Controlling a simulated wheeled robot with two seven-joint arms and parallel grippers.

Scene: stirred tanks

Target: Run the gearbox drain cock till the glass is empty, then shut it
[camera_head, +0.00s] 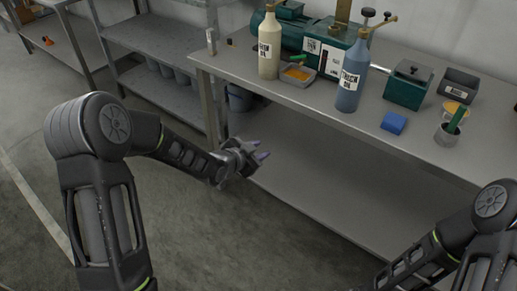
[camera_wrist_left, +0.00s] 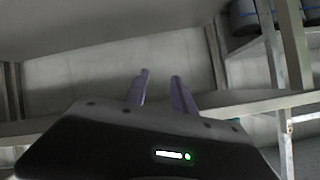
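The green gearbox (camera_head: 291,32) stands at the back of the bench, partly hidden behind two bottles. A small green handle (camera_head: 298,58), perhaps the drain cock, shows at its front above a grey tray (camera_head: 284,80) holding orange-yellow liquid. I cannot make out the glass or its level. My left gripper (camera_head: 260,150) is in front of the bench, below its top and apart from everything. Its two purple fingers, also in the left wrist view (camera_wrist_left: 160,78), stand apart with nothing between them. My right arm shows at lower right, but its gripper is out of view.
A cream bottle (camera_head: 269,50) and a blue-grey bottle (camera_head: 352,80) stand before the gearbox. The bench's front edge (camera_head: 330,123) lies above my left gripper.

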